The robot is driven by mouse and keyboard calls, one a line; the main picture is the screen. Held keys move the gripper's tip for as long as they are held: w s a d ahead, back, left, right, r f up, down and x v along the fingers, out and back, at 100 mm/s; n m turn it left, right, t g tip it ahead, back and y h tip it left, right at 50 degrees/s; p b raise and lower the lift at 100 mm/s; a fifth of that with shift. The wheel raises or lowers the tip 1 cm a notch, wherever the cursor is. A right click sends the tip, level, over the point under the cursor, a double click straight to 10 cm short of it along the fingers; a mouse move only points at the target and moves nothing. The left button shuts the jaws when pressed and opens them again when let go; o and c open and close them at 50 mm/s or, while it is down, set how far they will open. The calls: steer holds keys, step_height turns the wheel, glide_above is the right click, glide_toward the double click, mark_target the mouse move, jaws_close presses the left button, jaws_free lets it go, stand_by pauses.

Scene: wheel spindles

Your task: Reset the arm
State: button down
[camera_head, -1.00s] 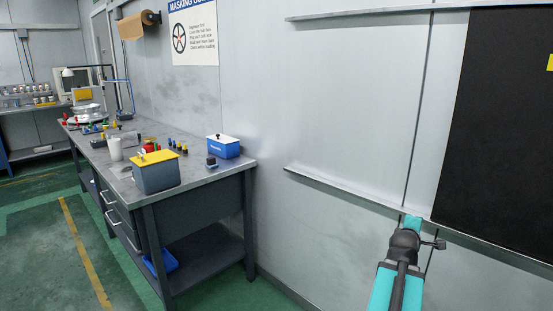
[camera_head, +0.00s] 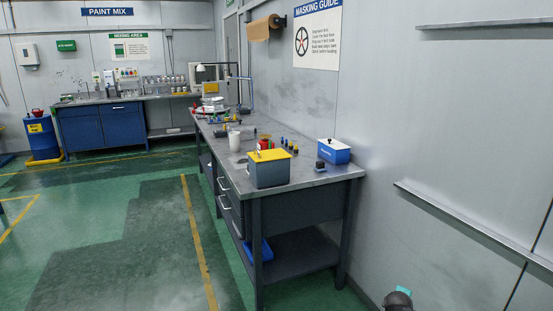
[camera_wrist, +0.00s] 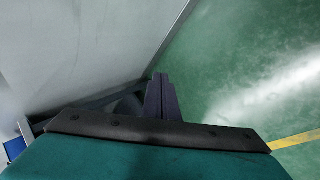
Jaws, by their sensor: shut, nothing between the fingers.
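My gripper (camera_wrist: 161,98) shows in the wrist view with its two dark fingers together and nothing between them. It points toward the green floor (camera_wrist: 225,70), beside a grey wall panel (camera_wrist: 70,45). In the head view only a small dark and teal part of my arm shows at the bottom right edge, close to the wall; the gripper itself is out of that view.
A grey workbench (camera_head: 315,178) with a yellow-lidded box (camera_head: 269,168) and a blue box (camera_head: 333,151) stands along the wall (camera_head: 385,110). A metal ledge (camera_head: 470,232) juts from the wall at right. Green floor (camera_head: 110,225) is open at left.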

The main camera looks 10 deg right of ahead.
steer(key=s+a+f+g+y+p, duration=0.1)
steer(key=s+a+f, duration=0.1)
steer(key=a+f, duration=0.6)
steer(key=s+a+f+n+g+y+p, duration=0.15)
steer(key=a+f, duration=0.25)
steer(key=a, duration=0.8)
steer(key=s+a+f+m+g+y, duration=0.1)
steer(key=s+a+f+g+y, duration=0.1)
steer(key=a+f, duration=0.6)
steer(key=s+a+f+m+g, duration=0.2)
steer(key=s+a, duration=0.4)
steer(key=s, duration=0.4)
steer(key=s+a+f+m+g+y+p, duration=0.1)
steer(key=s+a+m+g, duration=0.3)
steer(key=s, duration=0.7)
steer(key=shift+s+a+f+m, duration=0.15)
steer(key=shift+a+f+m, duration=0.45)
steer(key=shift+a+m, duration=0.8)
steer(key=shift+a+n+g, duration=0.25)
steer(key=shift+a+n, duration=0.05)
steer(key=shift+n, duration=0.05)
